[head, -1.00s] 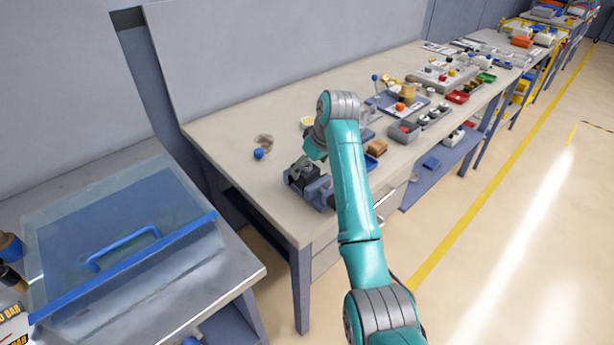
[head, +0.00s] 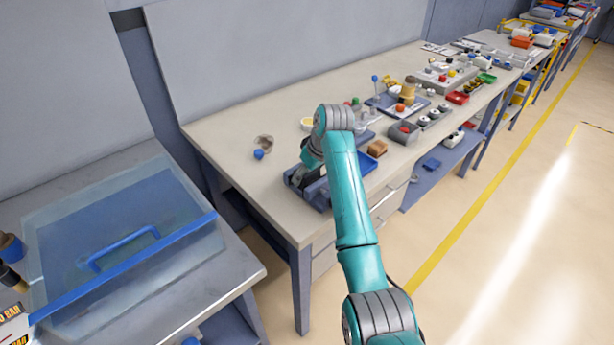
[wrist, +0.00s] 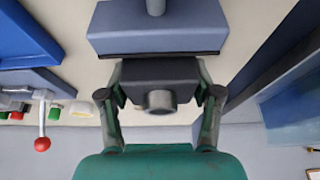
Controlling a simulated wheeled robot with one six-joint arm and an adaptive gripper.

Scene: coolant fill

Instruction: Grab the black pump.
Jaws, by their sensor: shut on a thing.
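The black pump (wrist: 160,72) is a dark block with a short grey round port on its near face, in the middle of the wrist view. My gripper (wrist: 159,84) has one finger on each side of it, shut on it. In the head view my gripper (head: 301,174) is low at the blue-grey holder (head: 318,194) by the bench's near-left edge. The pump is mostly hidden there by the gripper, and I cannot tell whether it touches the holder.
A blue ball (head: 259,154) lies left of the holder. A blue tray (head: 368,164) and a brown block (head: 378,147) are to the right. A blue-grey block (wrist: 157,28) stands just beyond the pump in the wrist view.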

